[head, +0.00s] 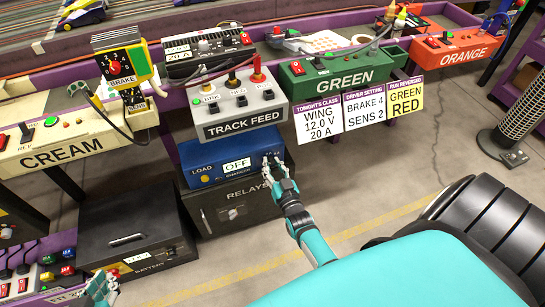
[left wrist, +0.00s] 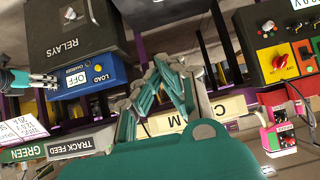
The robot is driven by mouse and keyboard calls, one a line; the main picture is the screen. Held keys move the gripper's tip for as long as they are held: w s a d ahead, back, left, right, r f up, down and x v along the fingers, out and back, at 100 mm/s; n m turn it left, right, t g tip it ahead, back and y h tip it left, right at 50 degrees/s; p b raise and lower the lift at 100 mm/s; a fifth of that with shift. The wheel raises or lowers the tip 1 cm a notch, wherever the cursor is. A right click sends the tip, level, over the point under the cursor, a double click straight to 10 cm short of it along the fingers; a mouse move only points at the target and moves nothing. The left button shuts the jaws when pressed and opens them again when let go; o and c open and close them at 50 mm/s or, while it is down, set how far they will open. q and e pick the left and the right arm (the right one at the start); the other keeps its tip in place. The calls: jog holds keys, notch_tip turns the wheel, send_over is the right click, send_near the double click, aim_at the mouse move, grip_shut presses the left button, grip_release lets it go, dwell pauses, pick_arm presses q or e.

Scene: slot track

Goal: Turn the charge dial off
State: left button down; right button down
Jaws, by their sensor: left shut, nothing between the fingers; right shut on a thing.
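The blue charger box (head: 215,152) stands on the black RELAYS box under the track-feed unit. Its white panel (head: 237,165) reads OFF, with a CHARGER label below. My right gripper (head: 274,168) is shut at the right end of the box's front, where it covers the charge dial; the dial's pointer is hidden. In the left wrist view the right gripper (left wrist: 50,80) reaches the upside-down charger box (left wrist: 112,72). My left gripper (head: 103,285) is at the lower left, away from the charger. Its fingers (left wrist: 166,68) are shut and empty in the left wrist view.
The track-feed unit (head: 240,121) overhangs the charger, and the RELAYS box (head: 215,220) is below it. A black battery case (head: 125,235) stands left, near my left gripper. Hanging cards (head: 365,109) are at the upper right. Floor right of the charger is clear.

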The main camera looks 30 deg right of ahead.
pick_arm(q)
jog(key=shift+s+a+f+g, duration=0.35)
jog(key=shift+s+f+g, duration=0.4)
jog(key=shift+s, duration=0.15)
pick_arm(e)
jog(key=shift+n, duration=0.7)
jog(key=c, duration=1.1)
grip_release()
jog(key=v, duration=1.2)
